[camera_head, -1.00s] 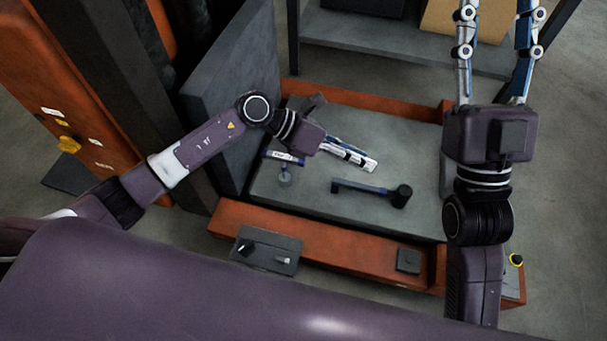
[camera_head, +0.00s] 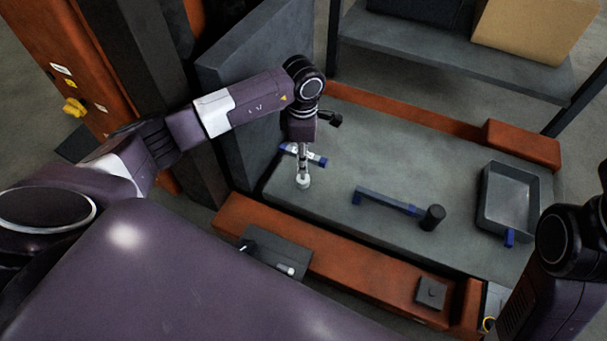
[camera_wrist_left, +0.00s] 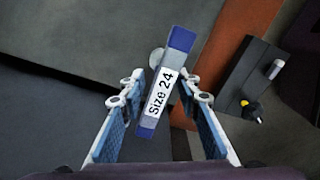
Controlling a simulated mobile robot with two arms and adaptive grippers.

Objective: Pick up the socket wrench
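The socket wrench (camera_head: 317,159) has a grey bar with blue ends over a pale round foot, on the grey work surface. In the left wrist view the wrench (camera_wrist_left: 163,90) carries a white label reading "Size 24". My left gripper (camera_head: 304,172) points down at it, seen edge-on in the head view and hiding its middle. In the left wrist view the left gripper (camera_wrist_left: 160,95) is open, with one finger on each side of the bar and visible gaps between. My right arm shows at the lower right; its gripper is out of view.
A dark mallet-like tool with a blue grip (camera_head: 395,203) lies right of the wrench. A grey tray (camera_head: 487,205) stands farther right. A dark upright panel (camera_head: 232,100) rises close to my left arm. An orange beam (camera_head: 350,270) edges the front.

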